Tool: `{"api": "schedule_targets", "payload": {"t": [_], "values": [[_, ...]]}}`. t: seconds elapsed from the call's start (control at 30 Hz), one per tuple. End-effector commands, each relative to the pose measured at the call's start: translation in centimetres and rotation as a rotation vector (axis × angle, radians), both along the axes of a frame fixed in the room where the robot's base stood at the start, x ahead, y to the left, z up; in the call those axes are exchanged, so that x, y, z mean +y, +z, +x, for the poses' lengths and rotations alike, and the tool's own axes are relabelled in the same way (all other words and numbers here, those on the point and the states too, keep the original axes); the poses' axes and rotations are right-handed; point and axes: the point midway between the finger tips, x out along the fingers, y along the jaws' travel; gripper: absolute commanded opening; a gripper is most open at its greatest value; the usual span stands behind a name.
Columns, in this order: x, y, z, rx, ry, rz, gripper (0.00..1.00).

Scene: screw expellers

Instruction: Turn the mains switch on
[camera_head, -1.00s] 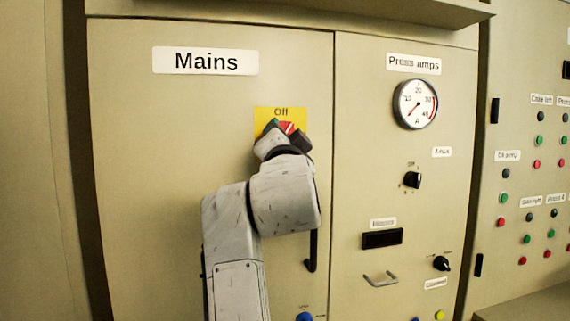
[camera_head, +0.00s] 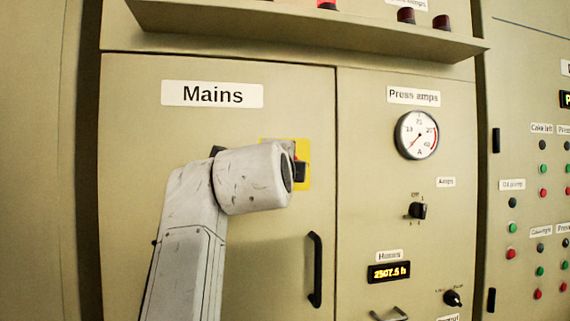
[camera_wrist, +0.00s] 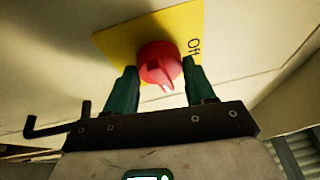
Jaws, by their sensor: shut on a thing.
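The red mains switch knob (camera_wrist: 160,64) stands on a yellow plate (camera_wrist: 118,42) marked "Off". In the wrist view my gripper (camera_wrist: 161,76) has its two dark green fingers on either side of the knob, shut on it. The knob's white mark points to the bottom of that view, about a quarter turn away from the "Off" label. In the head view the yellow plate (camera_head: 304,184) shows below the "Mains" label (camera_head: 212,94). My wrist covers the knob there.
A black door handle (camera_head: 314,270) sits below the switch, near the door's right edge. To the right are the press amps gauge (camera_head: 416,135), a lit hours counter (camera_head: 388,272) and a black rotary switch (camera_head: 418,210). A shelf (camera_head: 300,32) juts out above.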

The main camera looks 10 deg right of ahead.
Motion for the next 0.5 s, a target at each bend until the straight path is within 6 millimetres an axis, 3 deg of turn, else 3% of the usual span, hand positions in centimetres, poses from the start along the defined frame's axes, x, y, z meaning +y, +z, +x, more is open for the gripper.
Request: {"api": "schedule_targets", "payload": {"t": [0.5], "values": [[-0.08, 0.02, 0.02, 0.001, -0.002, 0.150, 0.00]]}}
